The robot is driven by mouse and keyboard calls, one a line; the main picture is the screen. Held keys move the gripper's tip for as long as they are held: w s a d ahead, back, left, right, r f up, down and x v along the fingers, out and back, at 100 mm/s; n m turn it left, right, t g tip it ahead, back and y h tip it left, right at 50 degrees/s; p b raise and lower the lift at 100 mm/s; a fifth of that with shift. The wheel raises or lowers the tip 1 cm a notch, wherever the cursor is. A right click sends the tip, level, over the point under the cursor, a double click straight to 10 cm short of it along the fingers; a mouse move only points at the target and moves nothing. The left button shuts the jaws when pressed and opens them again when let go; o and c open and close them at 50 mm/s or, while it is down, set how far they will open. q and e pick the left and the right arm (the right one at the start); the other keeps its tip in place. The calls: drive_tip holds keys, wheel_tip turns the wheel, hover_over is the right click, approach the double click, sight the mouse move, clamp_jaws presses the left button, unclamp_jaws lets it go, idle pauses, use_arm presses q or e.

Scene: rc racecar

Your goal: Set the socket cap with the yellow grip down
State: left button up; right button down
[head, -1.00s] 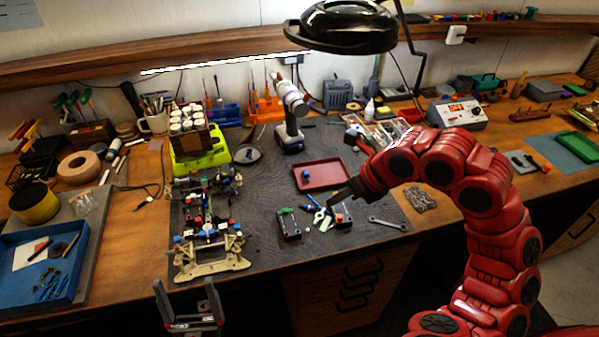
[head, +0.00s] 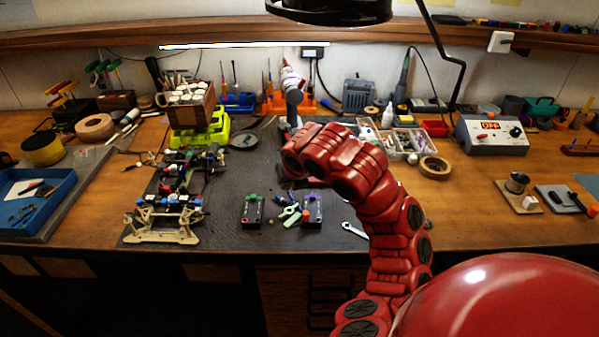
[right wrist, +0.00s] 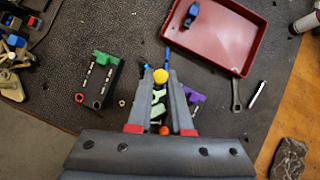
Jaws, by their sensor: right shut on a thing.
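The socket cap with the yellow grip (right wrist: 160,76) shows as a round yellow top in the right wrist view. It sits between the fingertips of my right gripper (right wrist: 161,88), which is shut on it over the dark mat. What lies under the yellow top is hard to make out. In the head view the right gripper (head: 288,184) is a small dark shape beyond my red arm, above the mat, and the cap cannot be made out there. My left gripper is out of both current views.
Black blocks with a green tab (right wrist: 97,78) and a purple tab (head: 312,209) lie on the mat, with pale green and blue tools between them. A red tray (right wrist: 214,38) holds a blue piece. A wrench (right wrist: 236,96) lies nearby. The car chassis (head: 165,219) stands left.

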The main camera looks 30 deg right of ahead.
drive_tip(key=w+d+p, duration=0.1)
drive_tip(key=w+d, duration=0.1)
drive_tip(key=d, duration=0.1)
drive_tip(key=w+d+p, duration=0.1)
drive_tip(key=w+d, duration=0.2)
drive_tip(key=d, duration=0.1)
drive_tip(key=w+d+f+p, duration=0.1)
drive_tip(key=w+d, duration=0.1)
drive_tip(key=d, duration=0.2)
drive_tip(key=shift+w+d+f, duration=0.1)
drive_tip(key=shift+w+d, duration=0.05)
drive_tip(key=shift+w, duration=0.2)
drive_tip(key=shift+d+f+p, duration=0.2)
drive_tip(key=shift+f+p, duration=0.05)
drive_tip(key=shift+p, duration=0.1)
wheel_tip(320, 180, down, 3)
drive_tip(key=shift+r+p, duration=0.15)
drive_tip(key=shift+p, duration=0.4)
drive_tip(key=shift+f, duration=0.25)
drive_tip(key=shift+a, duration=0.1)
drive_tip(key=shift+f, duration=0.1)
drive_tip(key=shift+f, duration=0.15)
drive_tip(key=c, duration=0.8)
unclamp_jaws()
drive_tip(key=shift+c, duration=0.2)
